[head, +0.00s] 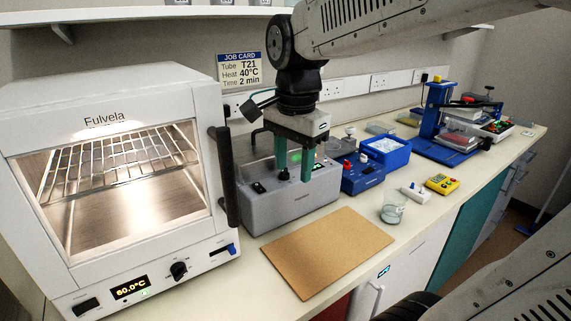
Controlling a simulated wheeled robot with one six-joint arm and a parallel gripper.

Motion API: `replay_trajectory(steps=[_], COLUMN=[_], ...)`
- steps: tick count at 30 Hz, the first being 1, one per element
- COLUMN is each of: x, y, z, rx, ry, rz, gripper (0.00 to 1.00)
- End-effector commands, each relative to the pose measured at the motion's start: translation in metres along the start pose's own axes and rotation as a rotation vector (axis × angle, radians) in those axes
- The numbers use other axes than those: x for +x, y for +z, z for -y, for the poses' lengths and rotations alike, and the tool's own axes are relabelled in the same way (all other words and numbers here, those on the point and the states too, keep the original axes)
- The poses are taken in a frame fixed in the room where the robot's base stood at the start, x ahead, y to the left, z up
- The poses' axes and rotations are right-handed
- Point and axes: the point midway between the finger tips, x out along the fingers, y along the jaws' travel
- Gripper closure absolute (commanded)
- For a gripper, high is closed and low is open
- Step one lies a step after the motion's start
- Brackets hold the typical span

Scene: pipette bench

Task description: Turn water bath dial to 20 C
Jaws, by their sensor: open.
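The water bath looks to be the grey box (290,211) with a sloped front panel, standing on the bench right of the oven. I cannot tell if a finger touches the knob.
A white oven (110,240) reading 60.0°C stands left, its black handle (223,180) close to the bath. A brown board (328,250) lies in front. A blue device (362,175), a blue tray (386,152) and a glass beaker (393,212) are to the right. A job card (240,69) says 40°C.

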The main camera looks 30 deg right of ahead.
Motion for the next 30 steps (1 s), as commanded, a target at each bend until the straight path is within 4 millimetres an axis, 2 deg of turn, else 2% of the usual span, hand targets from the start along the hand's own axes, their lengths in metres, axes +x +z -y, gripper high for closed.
replay_trajectory(steps=[1,6,9,12,15,20,30], x=[0.000,0.003,0.007,0.011,0.013,0.025,0.077], y=[-0.012,-0.049,-0.068,-0.081,-0.088,-0.091,-0.089], z=[0.017,0.064,0.085,0.098,0.106,0.108,0.105], rx=[0.158,0.700,0.950,1.128,1.231,1.280,1.277], ry=[0.012,0.036,0.046,0.054,0.057,0.059,0.059], rz=[0.003,-0.001,-0.006,-0.011,-0.014,-0.016,-0.016], gripper=[0.54,0.54,0.54,0.54,0.54,0.54,0.54])
